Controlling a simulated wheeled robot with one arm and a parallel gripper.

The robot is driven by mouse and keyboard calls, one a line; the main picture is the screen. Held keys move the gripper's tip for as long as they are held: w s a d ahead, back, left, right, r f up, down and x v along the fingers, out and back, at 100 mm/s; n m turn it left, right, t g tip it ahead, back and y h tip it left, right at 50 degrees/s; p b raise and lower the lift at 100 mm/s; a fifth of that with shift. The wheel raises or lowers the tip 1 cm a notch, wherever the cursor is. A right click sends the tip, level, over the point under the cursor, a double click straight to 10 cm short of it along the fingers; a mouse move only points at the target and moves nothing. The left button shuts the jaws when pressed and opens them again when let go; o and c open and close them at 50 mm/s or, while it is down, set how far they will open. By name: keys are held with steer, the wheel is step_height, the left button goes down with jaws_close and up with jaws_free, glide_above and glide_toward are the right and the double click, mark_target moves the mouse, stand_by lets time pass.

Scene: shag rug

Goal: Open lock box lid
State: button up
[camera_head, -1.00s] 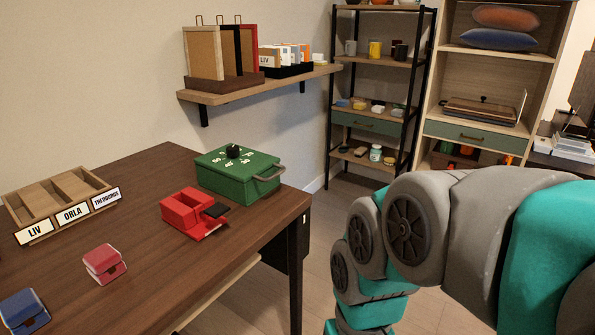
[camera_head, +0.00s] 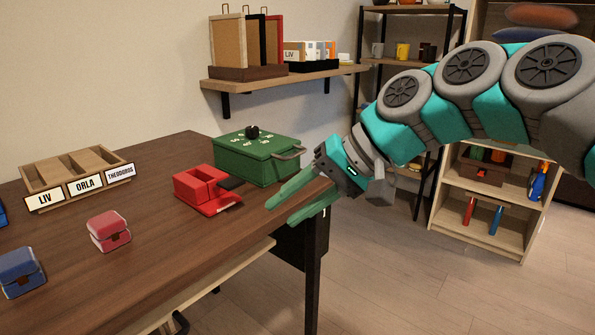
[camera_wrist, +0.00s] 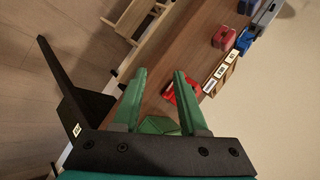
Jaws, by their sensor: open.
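The green lock box (camera_head: 248,163) stands on the wooden table near its right end, with its lid down. A black dial (camera_head: 252,132) with white numbers around it is on the lid, and a grey handle (camera_head: 288,153) is on its right side. My gripper (camera_head: 278,212) is open and empty, just in front of the box at the table's front edge, fingers pointing left. In the wrist view my gripper's fingers (camera_wrist: 160,72) are apart, with part of the green box (camera_wrist: 158,126) showing between them near the palm.
A pink box (camera_head: 109,231), a blue box (camera_head: 20,272) and a name-labelled tray (camera_head: 75,180) are further left. A wall shelf (camera_head: 285,77) hangs behind.

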steer(key=w+d+r+m+t+y+b, duration=0.1)
steer(key=w+y+b, duration=0.1)
steer(key=w, duration=0.3)
steer(key=w+d+r+m+y+b, duration=0.1)
steer(key=w+r+y+b, duration=0.1)
steer(key=w, duration=0.3)
steer(key=m+t+y+b, duration=0.2)
steer(key=m, duration=0.1)
glide_toward(296, 155)
steer(key=w+a, duration=0.1)
steer(key=a, duration=0.1)
steer(key=shift+f+b+x, duration=0.1)
steer(key=shift+b+x, duration=0.25)
steer(key=shift+x, duration=1.65)
steer(key=shift+f+b+x, duration=0.15)
steer(key=shift+b+x, duration=0.2)
steer(key=shift+x, duration=1.65)
steer(key=shift+w, duration=0.1)
jaws_close()
